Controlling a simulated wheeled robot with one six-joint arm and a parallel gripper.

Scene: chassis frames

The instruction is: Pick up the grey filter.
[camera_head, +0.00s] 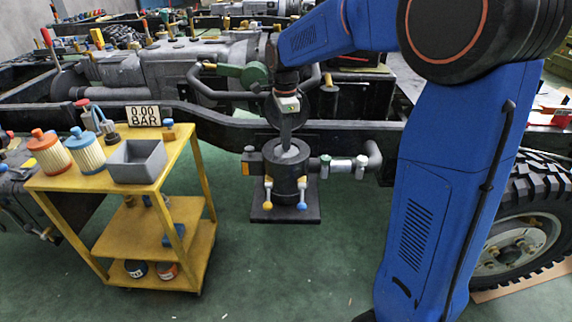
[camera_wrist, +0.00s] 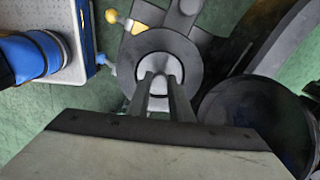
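The grey filter (camera_head: 290,152) shows as a light grey round top in the open mouth of a dark grey cylindrical housing (camera_head: 288,183); its lower part is hidden inside. In the wrist view the filter's pale top (camera_wrist: 160,66) sits at the middle of the housing's round rim (camera_wrist: 185,45). My gripper (camera_head: 286,143) points straight down over the housing, with its tips at the filter's top. In the wrist view my gripper's two fingers (camera_wrist: 160,82) stand a little apart, with pale grey between them. I cannot tell whether they press on it.
Pipes and valves (camera_head: 345,164) flank the housing. A dark chassis rail (camera_head: 225,118) runs behind. Green floor is open in front.

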